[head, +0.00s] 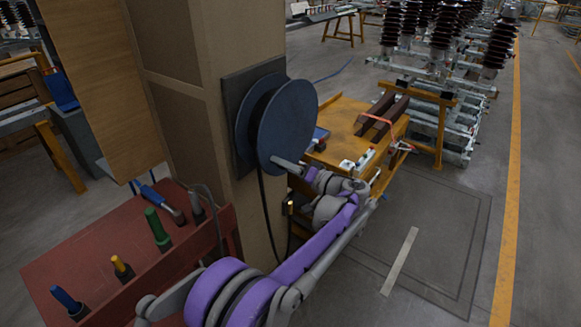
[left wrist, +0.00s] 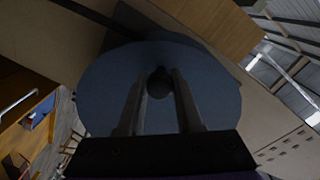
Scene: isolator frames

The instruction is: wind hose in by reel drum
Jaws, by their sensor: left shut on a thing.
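The blue-grey reel drum (head: 291,115) is mounted on a dark plate (head: 232,112) on the side of a tan pillar. A black hose (head: 265,215) hangs from the drum down the pillar and curves near the floor; its lower part is partly hidden by my arm. My left gripper (head: 284,165) is at the drum's lower front face. In the left wrist view the drum's round face (left wrist: 215,95) fills the middle, and my left fingers (left wrist: 159,82) are shut on a dark round knob (left wrist: 159,87) on it. My right gripper does not show.
A red bench (head: 90,245) with several coloured-handled tools stands at the lower left, close to my arm. A yellow trolley (head: 340,125) with brown blocks stands behind the drum. The floor to the right is mostly clear.

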